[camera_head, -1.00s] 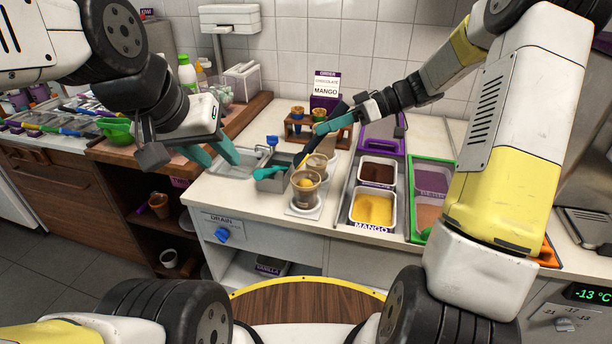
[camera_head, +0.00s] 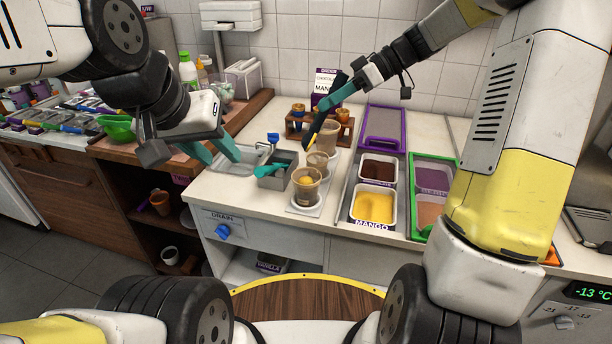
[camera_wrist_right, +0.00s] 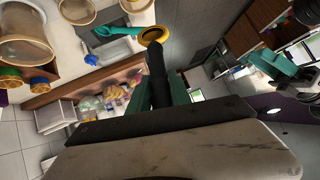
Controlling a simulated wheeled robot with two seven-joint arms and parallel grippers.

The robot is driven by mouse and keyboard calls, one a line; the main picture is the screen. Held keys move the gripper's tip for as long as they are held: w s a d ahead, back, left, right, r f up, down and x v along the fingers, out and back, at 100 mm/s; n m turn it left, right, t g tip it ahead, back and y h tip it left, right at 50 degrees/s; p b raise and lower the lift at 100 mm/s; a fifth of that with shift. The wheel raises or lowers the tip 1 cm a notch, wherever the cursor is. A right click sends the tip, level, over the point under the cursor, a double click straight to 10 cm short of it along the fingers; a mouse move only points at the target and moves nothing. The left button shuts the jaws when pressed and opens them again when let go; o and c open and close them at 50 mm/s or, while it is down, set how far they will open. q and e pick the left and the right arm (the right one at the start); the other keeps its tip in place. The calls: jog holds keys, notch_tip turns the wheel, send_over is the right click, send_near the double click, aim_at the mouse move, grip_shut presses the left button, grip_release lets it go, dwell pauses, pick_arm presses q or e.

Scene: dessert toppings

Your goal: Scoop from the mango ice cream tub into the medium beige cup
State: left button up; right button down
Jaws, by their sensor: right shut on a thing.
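The mango ice cream tub (camera_head: 374,209) holds yellow ice cream behind the MANGO label. Three see-through beige cups stand in a row left of the tubs: the front cup (camera_head: 306,190) holds yellow ice cream, with a middle cup (camera_head: 317,161) and a back cup (camera_head: 328,135) behind it. I cannot tell surely which is medium. My right gripper (camera_head: 328,104) is shut on a black-handled scoop (camera_head: 318,124) with a yellow end, which also shows in the right wrist view (camera_wrist_right: 156,75). The scoop hangs tilted near the back cups. My left gripper (camera_head: 212,150) is open and empty, left of the sink.
A metal well (camera_head: 277,180) with a teal scoop (camera_head: 268,171) stands left of the cups. A chocolate tub (camera_head: 378,170) sits behind the mango. A wooden holder (camera_head: 346,127) stands at the back. A purple lid (camera_head: 383,128) and green-framed tubs lie to the right.

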jog(key=n+h, duration=0.1)
jog(key=h, duration=0.1)
jog(key=r+h, duration=0.1)
jog(key=h, duration=0.1)
jog(key=r+n+h, duration=0.1)
jog(key=h, duration=0.1)
jog(key=shift+a+n+h, duration=0.2)
jog(key=shift+n+h, duration=0.1)
jog(key=shift+d+r+n+t+h, duration=0.15)
jog(key=shift+n+t+h, duration=0.1)
jog(key=shift+h, duration=0.4)
jog(key=shift+d+r+n+t+h, duration=0.15)
jog(key=shift+t+h, duration=0.1)
jog(key=shift+h, duration=0.4)
